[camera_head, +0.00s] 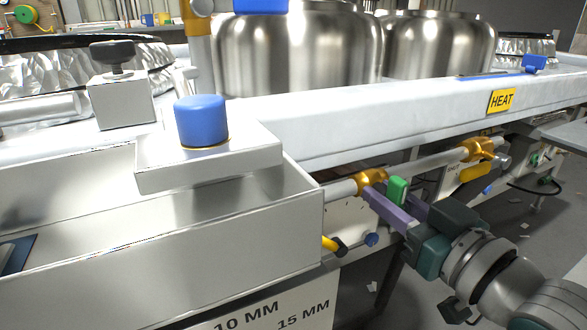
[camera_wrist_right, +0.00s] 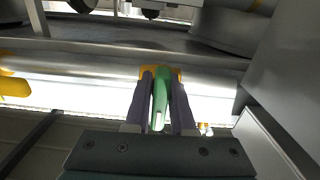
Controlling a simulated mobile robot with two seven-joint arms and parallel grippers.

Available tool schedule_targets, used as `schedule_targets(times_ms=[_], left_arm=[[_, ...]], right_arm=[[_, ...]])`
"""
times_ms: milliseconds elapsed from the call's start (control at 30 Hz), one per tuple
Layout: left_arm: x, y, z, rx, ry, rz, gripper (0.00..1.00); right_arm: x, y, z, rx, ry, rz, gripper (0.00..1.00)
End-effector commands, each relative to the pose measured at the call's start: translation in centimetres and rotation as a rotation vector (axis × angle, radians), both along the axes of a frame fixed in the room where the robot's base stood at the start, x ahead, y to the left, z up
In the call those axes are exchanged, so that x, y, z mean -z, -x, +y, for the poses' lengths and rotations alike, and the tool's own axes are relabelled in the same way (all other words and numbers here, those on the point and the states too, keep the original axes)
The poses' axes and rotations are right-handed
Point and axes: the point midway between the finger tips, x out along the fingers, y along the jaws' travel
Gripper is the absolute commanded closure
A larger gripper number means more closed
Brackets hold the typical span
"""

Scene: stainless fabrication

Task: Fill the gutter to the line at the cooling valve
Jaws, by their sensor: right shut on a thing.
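The green valve handle (camera_head: 398,190) sits on a brass valve body (camera_head: 371,180) on the pipe below the front rail. My right gripper (camera_head: 390,200) has its purple fingers shut on this handle. The right wrist view shows the green handle (camera_wrist_right: 159,100) between the two fingers, with brass behind it. A stainless trough (camera_head: 200,230) with an upright front wall fills the left; it may be the gutter. I cannot make out a fill line or any water level in it. My left gripper is not in view.
A second brass valve (camera_head: 478,150) with a yellow handle is farther right, under the HEAT label (camera_head: 501,100). A blue cap (camera_head: 201,121) stands on a white block at the trough's end. Large steel vessels (camera_head: 300,50) stand behind. Floor shows at right.

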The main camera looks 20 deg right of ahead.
Motion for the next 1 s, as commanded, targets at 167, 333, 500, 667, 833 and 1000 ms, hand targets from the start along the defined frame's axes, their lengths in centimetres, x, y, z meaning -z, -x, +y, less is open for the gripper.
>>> schedule_targets(times_ms=[167,333,500,667,833,1000], left_arm=[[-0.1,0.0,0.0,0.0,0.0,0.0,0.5],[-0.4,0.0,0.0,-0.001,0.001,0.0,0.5],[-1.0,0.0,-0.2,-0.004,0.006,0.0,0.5],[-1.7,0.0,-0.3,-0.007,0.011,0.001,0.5],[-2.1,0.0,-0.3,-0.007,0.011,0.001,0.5],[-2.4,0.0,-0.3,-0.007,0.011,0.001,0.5]], right_arm=[[0.0,0.0,0.0,0.0,0.014,-0.002,1.0],[-0.1,0.0,0.0,0.0,0.054,-0.005,1.0],[-0.2,0.0,0.0,0.001,0.141,-0.011,1.0],[-0.2,0.0,-0.1,0.002,0.259,-0.02,1.0],[-0.2,0.0,-0.1,0.001,0.386,-0.029,1.0],[-0.2,0.0,-0.1,0.001,0.488,-0.039,1.0]])
